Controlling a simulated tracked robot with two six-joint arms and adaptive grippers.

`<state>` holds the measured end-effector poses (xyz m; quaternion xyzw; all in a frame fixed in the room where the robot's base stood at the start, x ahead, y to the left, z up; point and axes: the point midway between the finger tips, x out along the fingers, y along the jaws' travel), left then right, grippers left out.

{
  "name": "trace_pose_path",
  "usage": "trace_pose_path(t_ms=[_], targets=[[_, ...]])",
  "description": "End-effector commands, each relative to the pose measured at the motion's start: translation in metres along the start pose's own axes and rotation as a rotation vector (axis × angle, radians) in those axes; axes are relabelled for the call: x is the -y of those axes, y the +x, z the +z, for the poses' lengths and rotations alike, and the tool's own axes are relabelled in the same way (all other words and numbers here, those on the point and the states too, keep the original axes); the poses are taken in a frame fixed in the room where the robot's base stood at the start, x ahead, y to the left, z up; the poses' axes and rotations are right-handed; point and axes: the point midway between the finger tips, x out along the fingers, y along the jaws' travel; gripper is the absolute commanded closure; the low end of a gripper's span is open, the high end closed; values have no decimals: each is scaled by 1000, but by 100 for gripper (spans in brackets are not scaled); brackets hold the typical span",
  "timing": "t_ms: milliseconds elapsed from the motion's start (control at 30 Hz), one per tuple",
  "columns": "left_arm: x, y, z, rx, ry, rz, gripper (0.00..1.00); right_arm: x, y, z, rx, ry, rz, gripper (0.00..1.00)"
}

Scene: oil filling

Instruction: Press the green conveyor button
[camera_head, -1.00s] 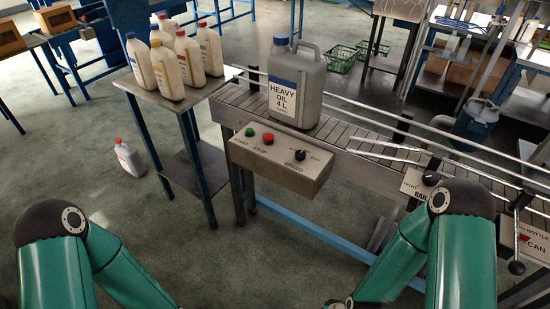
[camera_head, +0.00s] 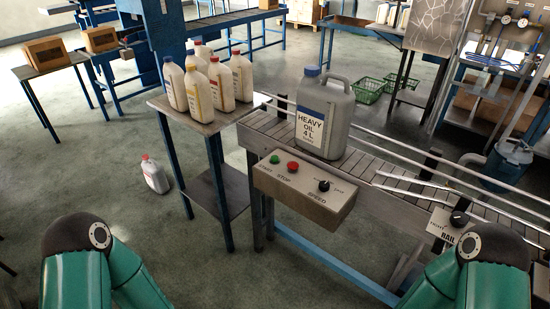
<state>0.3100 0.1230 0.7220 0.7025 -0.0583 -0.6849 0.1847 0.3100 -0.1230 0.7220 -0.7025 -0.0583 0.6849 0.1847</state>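The green button (camera_head: 275,159) is on the left of the grey control box (camera_head: 305,196), over a label that reads as START. The red stop button (camera_head: 293,167) is beside it, and a black speed knob (camera_head: 324,185) is further right. The box is fixed to the near side of the slatted conveyor (camera_head: 270,125). A grey heavy oil can (camera_head: 324,118) with a blue cap stands upright on the conveyor behind the box. Only green upper links of both my arms show at the bottom left and right. Neither gripper is in view.
A small table (camera_head: 161,104) left of the conveyor holds several bottles. A rail knob (camera_head: 459,219) is on the conveyor at right. Floor in front of the box is clear.

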Motion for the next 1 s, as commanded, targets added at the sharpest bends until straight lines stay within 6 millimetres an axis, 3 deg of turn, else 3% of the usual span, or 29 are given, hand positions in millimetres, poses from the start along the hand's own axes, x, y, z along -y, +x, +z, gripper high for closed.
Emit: trace_pose_path(t_ms=[33,167,1000], targets=[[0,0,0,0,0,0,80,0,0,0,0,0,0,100],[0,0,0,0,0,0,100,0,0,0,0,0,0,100],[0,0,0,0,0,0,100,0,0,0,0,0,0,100]])
